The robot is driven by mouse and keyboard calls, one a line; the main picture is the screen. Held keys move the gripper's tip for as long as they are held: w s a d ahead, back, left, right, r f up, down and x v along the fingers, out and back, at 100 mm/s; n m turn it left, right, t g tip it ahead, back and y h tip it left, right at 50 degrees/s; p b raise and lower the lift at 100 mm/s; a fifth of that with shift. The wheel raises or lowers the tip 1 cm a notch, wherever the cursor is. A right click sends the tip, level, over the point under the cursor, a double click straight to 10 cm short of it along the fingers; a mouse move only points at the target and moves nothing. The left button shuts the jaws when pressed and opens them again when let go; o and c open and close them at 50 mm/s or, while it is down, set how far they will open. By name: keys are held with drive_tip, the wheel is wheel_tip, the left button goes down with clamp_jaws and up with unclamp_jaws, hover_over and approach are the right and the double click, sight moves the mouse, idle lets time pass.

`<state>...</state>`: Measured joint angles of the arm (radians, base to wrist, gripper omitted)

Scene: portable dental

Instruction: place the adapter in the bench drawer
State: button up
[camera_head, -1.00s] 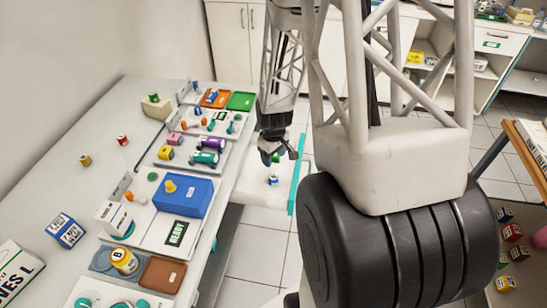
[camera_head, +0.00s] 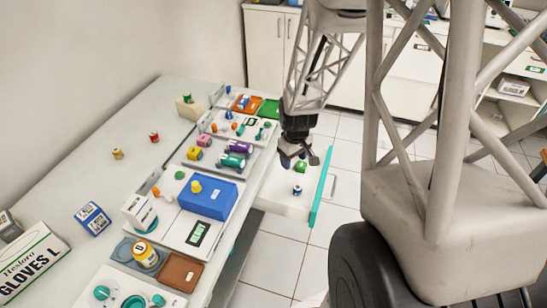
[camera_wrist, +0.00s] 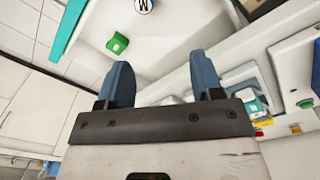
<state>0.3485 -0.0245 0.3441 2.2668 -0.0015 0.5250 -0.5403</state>
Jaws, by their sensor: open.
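The bench drawer (camera_head: 275,197) is pulled out from the bench side; it is white with a teal front edge (camera_head: 321,188). A small green piece (camera_head: 301,167) lies inside it; I take this to be the adapter, but cannot be certain. It also shows in the wrist view (camera_wrist: 117,43), apart from my fingers. A small round item with a dark-lettered white top (camera_head: 297,190) lies in the drawer too. My gripper (camera_head: 300,157) is above the drawer's far part, pointing down. In the wrist view my gripper (camera_wrist: 161,76) has its two blue fingers apart with nothing between them.
The bench (camera_head: 130,150) left of the drawer carries a blue box (camera_head: 208,200), coloured parts on trays, an orange-labelled jar (camera_head: 146,254) and a glove box (camera_head: 32,262). White cabinets (camera_head: 268,50) stand behind. Tiled floor (camera_head: 268,270) is clear in front of the drawer.

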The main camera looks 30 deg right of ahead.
drive_tip(key=s+a+r+m+t, duration=0.1)
drive_tip(key=s+a+r, duration=0.2)
drive_tip(key=a+r, duration=0.35)
drive_tip(key=s+a+r, duration=0.4)
drive_tip(key=r, duration=0.5)
drive_tip(key=s+a+r+m+t, duration=0.1)
drive_tip(key=s+a+r, duration=0.6)
drive_tip(key=s+r, duration=0.3)
drive_tip(key=shift+s, duration=1.2)
